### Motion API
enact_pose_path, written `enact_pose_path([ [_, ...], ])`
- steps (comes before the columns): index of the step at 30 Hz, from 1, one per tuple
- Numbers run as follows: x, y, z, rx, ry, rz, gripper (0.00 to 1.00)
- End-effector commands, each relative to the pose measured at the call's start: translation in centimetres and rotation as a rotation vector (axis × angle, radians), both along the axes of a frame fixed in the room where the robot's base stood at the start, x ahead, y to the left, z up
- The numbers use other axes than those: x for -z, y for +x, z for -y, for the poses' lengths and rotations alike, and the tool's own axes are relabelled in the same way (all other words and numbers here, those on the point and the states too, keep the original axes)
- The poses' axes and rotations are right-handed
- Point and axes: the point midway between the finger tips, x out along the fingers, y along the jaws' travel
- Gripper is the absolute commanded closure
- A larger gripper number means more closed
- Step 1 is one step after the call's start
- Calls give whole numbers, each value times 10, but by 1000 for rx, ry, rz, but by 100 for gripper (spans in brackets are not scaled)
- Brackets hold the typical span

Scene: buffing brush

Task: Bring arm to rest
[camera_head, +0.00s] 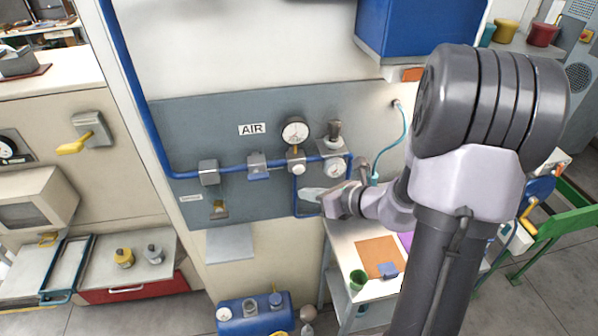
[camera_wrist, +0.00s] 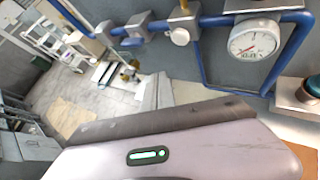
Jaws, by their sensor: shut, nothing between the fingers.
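My arm (camera_head: 495,180) reaches in from the right in the head view and bends back toward the wall panel. My gripper (camera_head: 328,204) is small at its left end, in front of the lower part of the blue air piping. It is shut, with nothing seen held in it. Its fingertips are hard to make out against the panel. In the wrist view, a pale housing of my own with a green light fills the bottom, and the fingers do not show.
The grey AIR panel (camera_head: 250,185) carries blue pipes, valves and gauges (camera_head: 295,131) close to my gripper; a gauge also shows in the wrist view (camera_wrist: 254,40). A white table (camera_head: 346,246) with a green cup (camera_head: 357,280) stands below. A blue tank (camera_head: 252,314) is on the floor.

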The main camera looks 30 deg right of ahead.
Motion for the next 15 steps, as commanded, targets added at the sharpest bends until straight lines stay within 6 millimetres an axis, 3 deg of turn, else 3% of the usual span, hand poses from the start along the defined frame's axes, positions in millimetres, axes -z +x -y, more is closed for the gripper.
enact_pose_path([
  [7,0,0,-1,-4,-2,1,100],
  [9,1,0,-15,-67,-42,14,100],
  [11,3,-6,-48,-215,-140,45,100],
  [12,7,-16,-81,-367,-243,75,100],
  [14,19,-45,-135,-652,-455,141,100],
  [15,33,-73,-166,-863,-626,193,100],
])
